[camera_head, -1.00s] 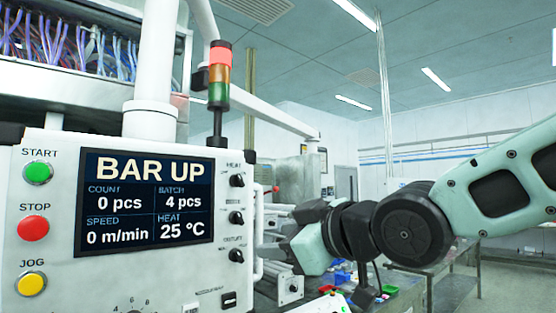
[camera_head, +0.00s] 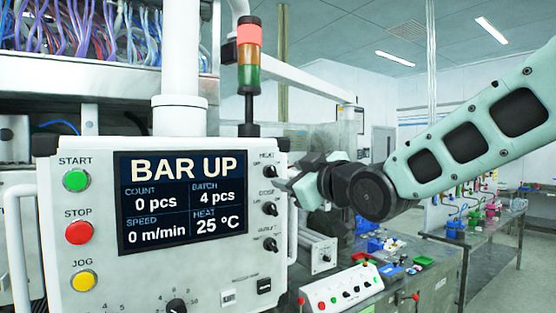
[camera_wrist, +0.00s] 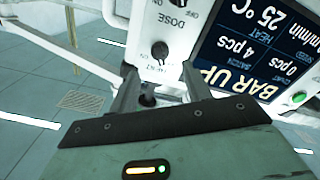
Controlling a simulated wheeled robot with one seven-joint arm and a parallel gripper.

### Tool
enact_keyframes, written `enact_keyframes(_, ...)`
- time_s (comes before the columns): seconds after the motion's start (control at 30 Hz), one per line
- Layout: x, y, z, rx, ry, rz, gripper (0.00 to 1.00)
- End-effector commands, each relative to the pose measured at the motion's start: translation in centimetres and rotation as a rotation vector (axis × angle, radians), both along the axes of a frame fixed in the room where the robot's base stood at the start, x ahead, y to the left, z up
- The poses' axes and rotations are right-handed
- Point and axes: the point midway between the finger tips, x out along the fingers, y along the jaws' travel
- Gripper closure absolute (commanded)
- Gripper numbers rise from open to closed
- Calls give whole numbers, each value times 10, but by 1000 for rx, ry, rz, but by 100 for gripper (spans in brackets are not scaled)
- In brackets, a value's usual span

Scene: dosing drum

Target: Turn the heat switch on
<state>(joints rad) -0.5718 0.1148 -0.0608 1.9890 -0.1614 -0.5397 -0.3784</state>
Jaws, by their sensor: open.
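The heat switch (camera_head: 267,171) is a small black rotary knob under the HEAT label, at the top right of the white control panel (camera_head: 210,270). In the upside-down wrist view the heat switch (camera_wrist: 160,50) lies just ahead of my fingertips, roughly centred between them. My gripper (camera_head: 291,176) is to the right of the knob in the head view. In the wrist view my gripper (camera_wrist: 159,70) is open, with one finger on each side and nothing held. I cannot tell whether a finger touches the knob. The display (camera_head: 182,202) reads BAR UP and HEAT 25 °C.
The DOSE knob (camera_head: 270,208) and output knob (camera_head: 270,244) sit below the heat switch. A white handle rail (camera_head: 292,228) runs along the panel's right edge. A signal tower (camera_head: 249,60) rises above. A button box (camera_head: 342,288) lies on the bench to the right.

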Motion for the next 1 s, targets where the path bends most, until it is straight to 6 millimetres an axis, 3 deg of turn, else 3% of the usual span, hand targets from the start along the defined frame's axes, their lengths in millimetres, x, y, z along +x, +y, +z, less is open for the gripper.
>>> enact_keyframes(0.3, 39, 26, 3, -1, 2, 0, 51)
enact_keyframes(0.77, 48, 32, 0, 1, 1, 0, 51)
enact_keyframes(0.93, 47, 32, 0, 1, 1, 0, 96)
enact_keyframes(1.0, 47, 32, 0, 1, 1, 0, 96)
